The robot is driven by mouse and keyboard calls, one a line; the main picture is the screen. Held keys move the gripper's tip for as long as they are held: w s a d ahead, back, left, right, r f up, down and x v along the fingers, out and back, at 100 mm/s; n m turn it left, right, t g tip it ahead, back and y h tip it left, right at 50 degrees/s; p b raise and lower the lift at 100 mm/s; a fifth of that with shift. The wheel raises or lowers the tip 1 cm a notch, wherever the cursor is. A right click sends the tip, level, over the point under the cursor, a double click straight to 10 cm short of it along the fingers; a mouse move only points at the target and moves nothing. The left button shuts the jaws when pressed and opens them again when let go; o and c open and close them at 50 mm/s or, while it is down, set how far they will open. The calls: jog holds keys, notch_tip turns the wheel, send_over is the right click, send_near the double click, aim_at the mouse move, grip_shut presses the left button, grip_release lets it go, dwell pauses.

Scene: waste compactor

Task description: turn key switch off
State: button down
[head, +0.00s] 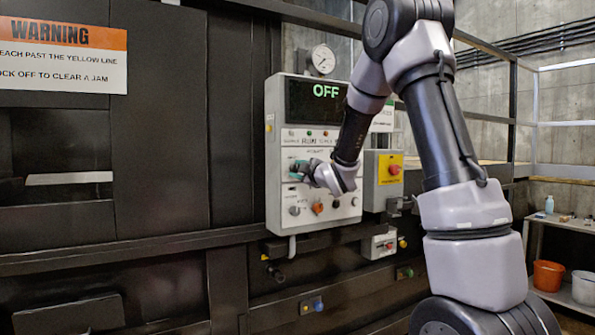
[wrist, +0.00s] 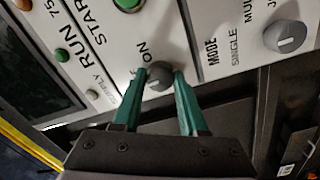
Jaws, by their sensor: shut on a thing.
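The control panel (head: 275,160) is a light grey box on the dark machine. Its display (head: 316,101) reads OFF in green letters. In the wrist view the key switch (wrist: 158,77) is a grey round knob beside a printed ON label; the label on its other side is partly hidden. My gripper (wrist: 161,72) has its two green fingers shut on the switch, one on each side. In the head view my gripper (head: 297,170) is at the middle left of the panel and hides the switch. The exact angle of the switch is hard to tell.
A grey mode selector knob (wrist: 285,36) and a green start button (wrist: 127,3) are near the switch. In the head view a yellow box with a red button (head: 394,170) is right of the panel. An orange bucket (head: 548,275) stands far right.

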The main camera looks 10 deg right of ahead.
jog(key=shift+c, duration=2.2)
grip_release()
jog(key=v, duration=1)
jog(key=shift+s, duration=0.4)
jog(key=shift+d, duration=0.1)
